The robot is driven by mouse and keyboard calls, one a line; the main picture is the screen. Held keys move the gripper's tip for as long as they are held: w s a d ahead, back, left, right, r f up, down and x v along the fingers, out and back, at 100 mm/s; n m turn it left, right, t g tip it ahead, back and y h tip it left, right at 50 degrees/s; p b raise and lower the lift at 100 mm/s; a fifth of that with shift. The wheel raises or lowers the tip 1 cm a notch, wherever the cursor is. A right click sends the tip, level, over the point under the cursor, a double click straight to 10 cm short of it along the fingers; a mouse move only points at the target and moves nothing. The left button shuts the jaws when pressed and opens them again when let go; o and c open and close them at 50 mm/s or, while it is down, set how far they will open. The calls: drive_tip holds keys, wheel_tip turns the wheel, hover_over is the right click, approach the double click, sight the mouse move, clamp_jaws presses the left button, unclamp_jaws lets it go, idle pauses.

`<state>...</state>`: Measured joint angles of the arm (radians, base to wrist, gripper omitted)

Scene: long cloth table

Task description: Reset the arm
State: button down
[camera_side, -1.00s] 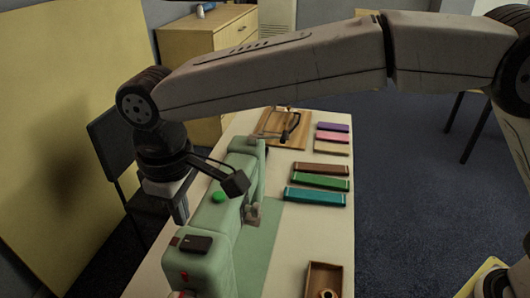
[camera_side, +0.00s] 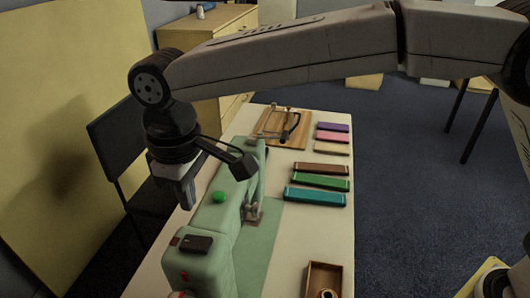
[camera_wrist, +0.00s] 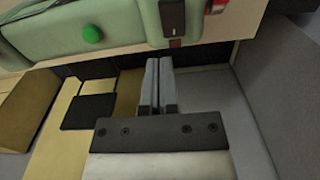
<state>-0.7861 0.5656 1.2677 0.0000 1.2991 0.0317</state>
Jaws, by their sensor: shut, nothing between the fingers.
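My gripper (camera_side: 187,194) hangs in the air at the table's left edge, to the left of the green sewing machine (camera_side: 213,245) in the side view. In the wrist view, the two grey fingers of my gripper (camera_wrist: 158,62) lie together, shut, with nothing between them. The sewing machine also shows at the top of the wrist view (camera_wrist: 120,22), with its green button (camera_wrist: 92,34).
The table (camera_side: 300,233) carries a wooden board with a wire tool (camera_side: 278,125), several coloured bars (camera_side: 318,182) and an open brown box (camera_side: 324,279). A dark chair (camera_side: 118,135) stands left of the table, near a yellow panel (camera_side: 50,140).

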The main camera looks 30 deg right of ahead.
drive_tip(key=w+d+f+m+t, duration=0.15)
drive_tip(key=d+f, duration=0.25)
drive_tip(key=d, duration=0.7)
drive_tip(key=d+f+m, duration=0.3)
drive_tip(key=d+f, duration=0.1)
drive_tip(key=d, duration=0.8)
drive_tip(key=s+d+f+m, duration=0.2)
drive_tip(key=s+d+f, duration=0.1)
drive_tip(key=s+d, duration=0.2)
drive_tip(key=s+d+f+m, duration=0.2)
drive_tip(key=s+d, duration=0.4)
drive_tip(key=d, duration=0.3)
drive_tip(key=shift+d+f+t, duration=0.4)
drive_tip(key=shift+f+t, duration=0.05)
drive_tip(key=shift+f, duration=0.1)
